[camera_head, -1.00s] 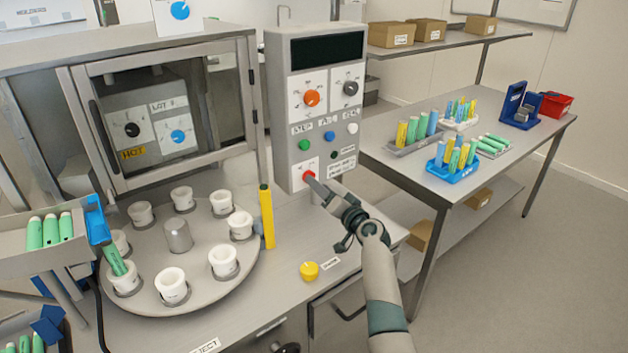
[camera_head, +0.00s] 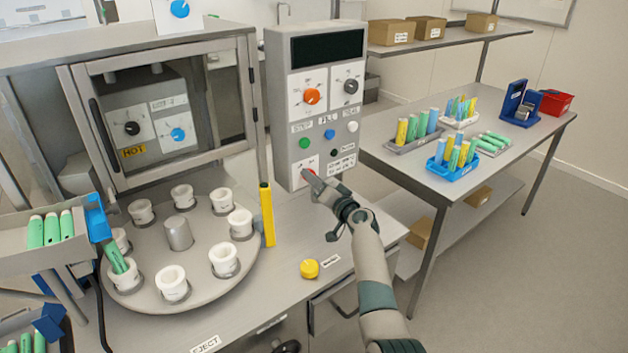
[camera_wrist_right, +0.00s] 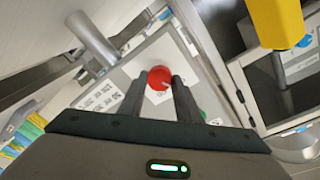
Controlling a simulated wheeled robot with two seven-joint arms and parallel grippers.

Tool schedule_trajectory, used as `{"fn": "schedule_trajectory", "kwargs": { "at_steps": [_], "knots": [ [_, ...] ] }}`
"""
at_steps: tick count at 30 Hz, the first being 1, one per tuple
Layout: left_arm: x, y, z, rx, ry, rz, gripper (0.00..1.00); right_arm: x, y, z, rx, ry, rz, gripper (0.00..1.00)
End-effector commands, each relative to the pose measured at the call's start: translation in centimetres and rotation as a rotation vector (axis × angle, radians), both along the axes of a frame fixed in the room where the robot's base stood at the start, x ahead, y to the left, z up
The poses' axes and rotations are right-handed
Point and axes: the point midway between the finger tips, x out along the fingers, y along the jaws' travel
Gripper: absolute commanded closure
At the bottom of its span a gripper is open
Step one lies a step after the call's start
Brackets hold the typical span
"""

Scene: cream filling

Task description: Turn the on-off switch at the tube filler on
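The tube filler's control box (camera_head: 283,110) stands upright at the centre of the head view. Its red on-off switch (camera_wrist_right: 160,77) is a round knob with a small pale mark, on a white plate at the box's lower left. In the head view my right gripper (camera_head: 307,174) reaches the switch from the lower right and largely covers it. In the right wrist view the fingers (camera_wrist_right: 160,85) are parted, with the knob between their tips; whether they touch it is unclear. My left gripper is not in view.
Above the switch are green (camera_head: 304,143), blue (camera_head: 330,134) and white (camera_head: 352,127) buttons and an orange dial (camera_head: 312,97). A yellow post (camera_head: 267,215) stands to the left, beside a turntable (camera_head: 205,293) with white cups. A yellow button (camera_head: 309,269) sits on the worktop.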

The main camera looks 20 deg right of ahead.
Motion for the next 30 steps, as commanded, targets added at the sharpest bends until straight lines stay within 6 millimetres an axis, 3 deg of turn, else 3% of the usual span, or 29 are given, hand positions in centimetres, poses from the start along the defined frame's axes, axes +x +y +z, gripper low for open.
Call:
{"fn": "schedule_trajectory", "kwargs": {
  "at_steps": [14, 30],
  "knots": [
    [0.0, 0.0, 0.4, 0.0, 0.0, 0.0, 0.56, 0.0, 0.0, 0.0, 0.075, 0.029, 0.0, 0.92],
    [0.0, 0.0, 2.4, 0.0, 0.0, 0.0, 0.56, 0.0, -0.1, 0.2, 0.477, 0.176, 0.0, 0.92]
  ]
}}
